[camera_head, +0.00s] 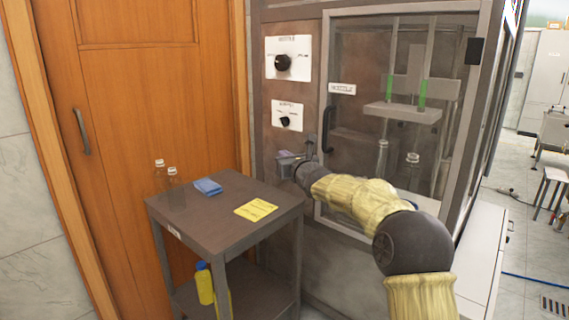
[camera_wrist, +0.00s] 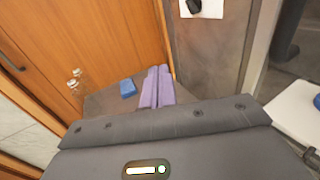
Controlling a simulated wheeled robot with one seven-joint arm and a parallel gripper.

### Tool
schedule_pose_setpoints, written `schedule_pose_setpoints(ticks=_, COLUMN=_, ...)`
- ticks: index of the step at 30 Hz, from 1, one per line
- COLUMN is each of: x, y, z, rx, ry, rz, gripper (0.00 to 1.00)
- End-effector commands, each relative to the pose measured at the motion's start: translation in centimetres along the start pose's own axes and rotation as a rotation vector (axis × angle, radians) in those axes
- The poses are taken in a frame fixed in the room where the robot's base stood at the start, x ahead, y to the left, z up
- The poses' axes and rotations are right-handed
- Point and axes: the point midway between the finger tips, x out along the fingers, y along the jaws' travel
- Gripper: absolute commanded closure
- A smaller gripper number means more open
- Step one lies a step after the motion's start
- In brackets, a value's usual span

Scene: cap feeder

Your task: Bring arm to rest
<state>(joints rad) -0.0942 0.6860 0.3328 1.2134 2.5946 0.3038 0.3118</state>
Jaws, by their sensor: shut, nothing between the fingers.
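My arm reaches from the lower right of the head view, its sleeve yellowish, toward the machine's front. My gripper (camera_head: 287,156) is at the end of it, beside the machine's front panel and above the back right part of the cart. In the wrist view its two purple fingers (camera_wrist: 157,84) lie side by side, shut and empty. The gripper appears clear of the cart top, though its exact gap to the machine panel is hard to tell.
The machine (camera_head: 292,207) has knobs and a door handle (camera_head: 328,128). A wooden door (camera_head: 140,110) stands left.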

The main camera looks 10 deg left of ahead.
Motion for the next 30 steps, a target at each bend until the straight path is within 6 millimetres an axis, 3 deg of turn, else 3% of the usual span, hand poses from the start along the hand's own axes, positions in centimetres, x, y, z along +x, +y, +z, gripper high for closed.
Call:
schedule_pose_setpoints(ticks=17, x=-0.9, y=0.8, z=-0.6, rx=-0.070, ry=0.023, rz=0.016, gripper=1.00)
schedule_pose_setpoints(ticks=23, x=-3.7, y=1.8, z=-3.2, rx=-0.356, ry=0.118, rz=0.092, gripper=1.00)
schedule_pose_setpoints(ticks=30, x=-8.9, y=2.4, z=-7.9, rx=-0.764, ry=0.262, rz=0.240, gripper=1.00)
